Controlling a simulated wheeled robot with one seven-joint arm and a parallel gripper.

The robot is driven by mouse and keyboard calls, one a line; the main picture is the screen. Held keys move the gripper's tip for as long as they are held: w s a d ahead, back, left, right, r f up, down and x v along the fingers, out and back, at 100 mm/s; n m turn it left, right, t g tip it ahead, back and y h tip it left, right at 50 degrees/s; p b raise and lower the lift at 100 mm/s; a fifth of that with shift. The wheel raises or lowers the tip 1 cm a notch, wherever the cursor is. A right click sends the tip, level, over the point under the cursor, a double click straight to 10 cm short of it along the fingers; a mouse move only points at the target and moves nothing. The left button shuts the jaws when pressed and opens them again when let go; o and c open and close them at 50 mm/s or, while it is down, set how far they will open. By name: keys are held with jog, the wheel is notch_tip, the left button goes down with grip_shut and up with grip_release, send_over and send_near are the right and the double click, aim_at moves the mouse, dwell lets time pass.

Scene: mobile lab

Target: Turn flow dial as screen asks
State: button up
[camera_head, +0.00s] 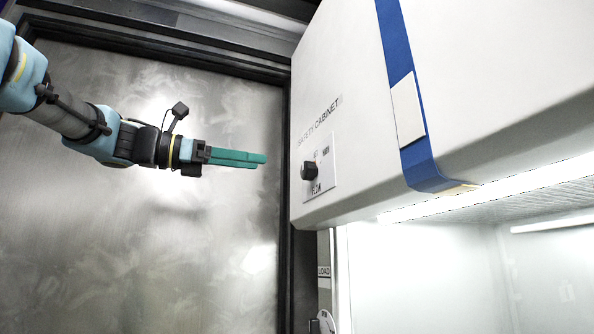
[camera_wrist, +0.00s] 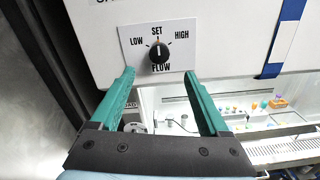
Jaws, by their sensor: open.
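The black flow dial (camera_wrist: 159,54) sits on a white plate (camera_wrist: 183,54) marked LOW, SET, HIGH and FLOW. In the wrist view its light pointer line looks upright, towards SET. The dial (camera_head: 309,171) also shows in the head view, on the front of the safety cabinet (camera_head: 345,85). My gripper (camera_head: 265,158) has teal fingers and points at the dial from the left, with a gap between. In the wrist view my gripper (camera_wrist: 159,74) is open and empty, its fingertips below and either side of the dial. No screen with a readable request is in view.
A blue strip (camera_head: 392,35) with a blank white panel (camera_head: 408,110) runs down the cabinet front. Below is the lit cabinet interior (camera_head: 425,270), with small coloured items (camera_wrist: 262,104) inside. A metal door (camera_head: 130,240) stands behind my arm. The space before the dial is clear.

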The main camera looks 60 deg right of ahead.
aim_at(303, 169)
jog(key=p+x, duration=0.3)
jog(key=x, duration=0.6)
jog(key=shift+s+d+r, duration=0.1)
jog(key=shift+d, duration=0.05)
jog(key=shift+s+d, duration=0.3)
jog(key=shift+d, duration=0.2)
jog(key=shift+c, duration=0.4)
grip_shut()
